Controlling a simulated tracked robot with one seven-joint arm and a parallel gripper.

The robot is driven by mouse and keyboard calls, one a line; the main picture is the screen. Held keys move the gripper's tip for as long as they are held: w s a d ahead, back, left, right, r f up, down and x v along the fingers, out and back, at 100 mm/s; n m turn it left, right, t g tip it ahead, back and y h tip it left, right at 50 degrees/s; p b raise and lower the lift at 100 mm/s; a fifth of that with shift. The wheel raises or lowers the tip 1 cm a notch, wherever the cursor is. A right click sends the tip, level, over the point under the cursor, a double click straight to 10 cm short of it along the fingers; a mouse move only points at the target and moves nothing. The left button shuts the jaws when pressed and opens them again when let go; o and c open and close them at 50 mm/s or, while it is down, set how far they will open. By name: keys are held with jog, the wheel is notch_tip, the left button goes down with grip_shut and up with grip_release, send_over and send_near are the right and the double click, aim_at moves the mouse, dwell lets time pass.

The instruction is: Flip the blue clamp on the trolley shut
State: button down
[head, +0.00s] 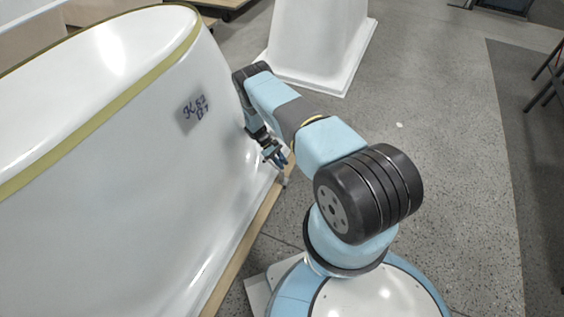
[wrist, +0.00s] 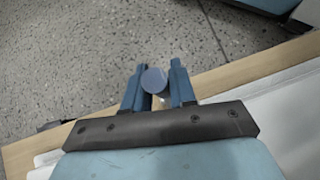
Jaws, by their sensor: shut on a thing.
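The blue clamp (wrist: 154,80) shows in the wrist view as a round blue end between my two fingers, over the wooden edge. A small blue part of it shows in the head view (head: 283,158), low beside the tub's side. My gripper (wrist: 159,70) is shut on the clamp, with one finger on each side. In the head view my gripper (head: 274,155) points down near the tub's lower rim. The rest of the clamp's lever and its base are mostly hidden by the fingers.
A large white bathtub shell (head: 110,190) stands close on the left, on the trolley's wooden board (head: 240,250). Another white shell (head: 318,45) stands behind. The speckled grey floor (head: 450,200) is open to the right.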

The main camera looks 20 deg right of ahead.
jog(key=shift+w+a+h, duration=0.2)
jog(key=shift+w+h, duration=0.2)
jog(key=shift+w, duration=0.2)
jog(key=shift+a, duration=0.1)
jog(key=c, duration=1)
grip_release()
jog(key=shift+a, duration=0.1)
jog(key=shift+s, duration=0.1)
jog(key=shift+r, duration=0.1)
jog(key=shift+r, duration=0.2)
notch_tip(320, 180, up, 3)
jog(key=shift+s, duration=0.15)
jog(key=s+r, duration=0.4)
jog(key=r, duration=0.1)
jog(key=shift+a, duration=0.2)
jog(key=s+r, duration=0.1)
jog(key=s, duration=0.2)
jog(key=s+r, duration=0.2)
jog(key=s, duration=0.1)
jog(key=s+r, duration=0.1)
jog(key=s, duration=0.2)
jog(key=shift+s+a+r, duration=0.15)
jog(key=shift+s+a, duration=0.15)
jog(key=shift+a, duration=0.1)
